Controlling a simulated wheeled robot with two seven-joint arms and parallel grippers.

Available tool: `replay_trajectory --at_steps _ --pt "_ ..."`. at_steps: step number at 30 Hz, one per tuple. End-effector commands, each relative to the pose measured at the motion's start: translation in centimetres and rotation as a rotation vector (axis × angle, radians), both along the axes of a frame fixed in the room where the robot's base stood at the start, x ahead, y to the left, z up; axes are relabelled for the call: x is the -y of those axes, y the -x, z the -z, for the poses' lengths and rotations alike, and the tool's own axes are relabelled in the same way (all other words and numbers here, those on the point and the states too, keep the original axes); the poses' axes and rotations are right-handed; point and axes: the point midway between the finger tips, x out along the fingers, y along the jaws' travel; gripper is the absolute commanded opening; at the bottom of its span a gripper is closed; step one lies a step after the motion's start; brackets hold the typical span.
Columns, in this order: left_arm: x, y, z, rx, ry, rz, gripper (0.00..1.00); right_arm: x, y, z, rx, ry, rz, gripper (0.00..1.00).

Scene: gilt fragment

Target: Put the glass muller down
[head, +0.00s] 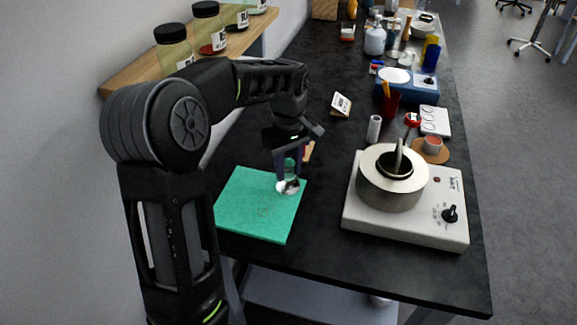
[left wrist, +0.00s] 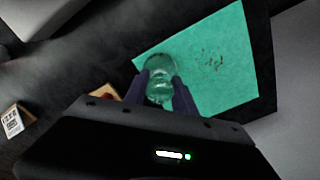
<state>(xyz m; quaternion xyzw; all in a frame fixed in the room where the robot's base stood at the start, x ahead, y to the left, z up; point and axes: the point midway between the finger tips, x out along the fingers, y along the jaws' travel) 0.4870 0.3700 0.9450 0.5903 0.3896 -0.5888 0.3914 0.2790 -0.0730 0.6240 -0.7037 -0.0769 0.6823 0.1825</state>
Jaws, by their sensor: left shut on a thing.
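The glass muller (head: 288,186) is a clear glass piece with a wide round foot, upright at the right part of the green mat (head: 245,215). My left gripper (head: 289,165) is above it, pointing down, with its fingers shut around the muller's upper part. In the left wrist view the muller (left wrist: 160,80) shows between the two dark purple fingers (left wrist: 160,92), over the mat (left wrist: 228,70). I cannot tell whether its foot touches the mat. Dark specks lie on the mat. My right gripper is not in view.
A white hotplate (head: 400,232) with a metal pot (head: 378,192) stands to the right of the mat. A shelf with jars (head: 174,50) is on the left wall. The dark bench between mat and hotplate is clear.

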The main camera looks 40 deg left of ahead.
Motion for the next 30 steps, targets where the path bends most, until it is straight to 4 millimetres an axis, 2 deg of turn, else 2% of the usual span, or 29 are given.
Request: replay_trajectory --at_steps 8,9,16,24,30 --pt "0.0 0.0 0.3 0.001 -0.001 0.000 0.00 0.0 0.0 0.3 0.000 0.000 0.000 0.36" --pt "0.0 0.0 0.2 0.001 0.000 0.000 0.35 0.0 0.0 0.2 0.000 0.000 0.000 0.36" --pt "0.0 0.0 0.2 0.001 0.000 0.000 0.53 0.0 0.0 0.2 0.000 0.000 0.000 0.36" --pt "0.0 0.0 0.1 0.001 -0.001 0.000 0.53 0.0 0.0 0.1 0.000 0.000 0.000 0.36" --pt "0.0 -0.1 -1.3 0.004 -0.001 0.001 0.53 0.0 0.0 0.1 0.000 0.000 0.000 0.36"
